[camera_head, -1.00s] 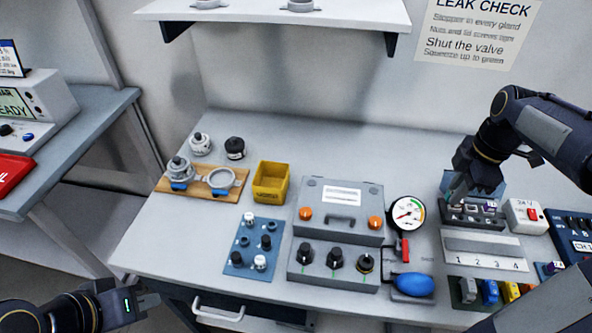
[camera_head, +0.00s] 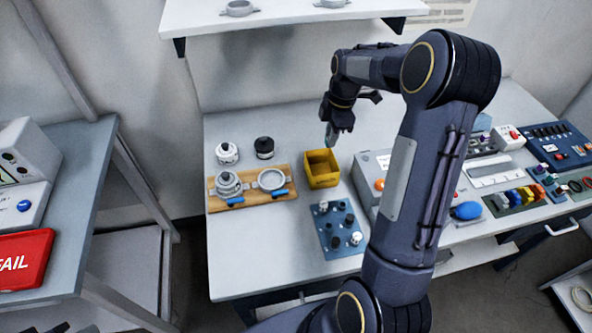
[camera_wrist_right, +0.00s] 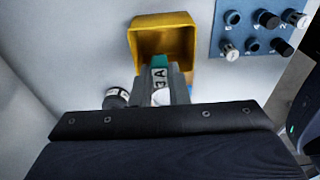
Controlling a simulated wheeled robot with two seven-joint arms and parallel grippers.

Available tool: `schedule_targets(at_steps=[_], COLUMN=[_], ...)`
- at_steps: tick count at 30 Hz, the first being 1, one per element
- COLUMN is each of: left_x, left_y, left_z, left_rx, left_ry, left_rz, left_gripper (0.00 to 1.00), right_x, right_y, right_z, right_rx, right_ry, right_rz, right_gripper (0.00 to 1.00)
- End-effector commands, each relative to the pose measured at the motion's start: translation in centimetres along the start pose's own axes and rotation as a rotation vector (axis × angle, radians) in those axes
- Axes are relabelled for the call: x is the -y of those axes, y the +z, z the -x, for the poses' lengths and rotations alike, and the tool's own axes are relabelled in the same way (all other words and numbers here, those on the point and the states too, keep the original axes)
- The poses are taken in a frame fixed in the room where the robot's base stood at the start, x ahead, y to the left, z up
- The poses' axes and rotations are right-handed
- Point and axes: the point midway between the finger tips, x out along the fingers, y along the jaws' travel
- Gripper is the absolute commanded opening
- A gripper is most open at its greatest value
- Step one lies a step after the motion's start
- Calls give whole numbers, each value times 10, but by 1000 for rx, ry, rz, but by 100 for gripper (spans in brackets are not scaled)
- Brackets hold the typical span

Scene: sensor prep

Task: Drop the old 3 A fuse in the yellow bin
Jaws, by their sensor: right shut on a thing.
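The yellow bin (camera_head: 321,180) stands on the bench left of the grey case; it looks empty inside. In the right wrist view the bin (camera_wrist_right: 148,46) lies just ahead of the fingertips. My right gripper (camera_head: 331,140) is above the bench by the bin's back right rim, pointing down. It is shut on the 3 A fuse (camera_wrist_right: 159,75), whose label reads 3A and which has a teal end; the fuse overlaps the bin's near opening in that view. How high it hangs above the bin is hard to tell. My left gripper is not in view.
A wooden board (camera_head: 285,184) with grey clamp fittings lies left of the bin. A blue panel (camera_head: 328,232) with several black and white knobs lies in front. My right arm hides part of the grey case (camera_head: 370,163). A shelf (camera_head: 280,21) hangs above the back.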

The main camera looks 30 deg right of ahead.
Motion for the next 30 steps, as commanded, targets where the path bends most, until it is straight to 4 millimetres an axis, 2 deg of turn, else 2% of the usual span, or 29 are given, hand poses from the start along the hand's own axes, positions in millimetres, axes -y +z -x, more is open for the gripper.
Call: schedule_targets(at_steps=[8,18,29,30], left_x=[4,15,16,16], left_y=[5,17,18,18], left_z=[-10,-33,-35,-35], left_rx=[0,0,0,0], left_ry=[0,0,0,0], left_rz=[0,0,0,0], left_gripper=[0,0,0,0], right_x=[-1,-1,-1,-1], right_y=[2,6,7,7], right_z=[-17,-56,-60,-60], right_rx=[0,-1,0,0], right_ry=[-1,0,0,0], right_rz=[0,0,0,0], right_gripper=[0,0,0,17])
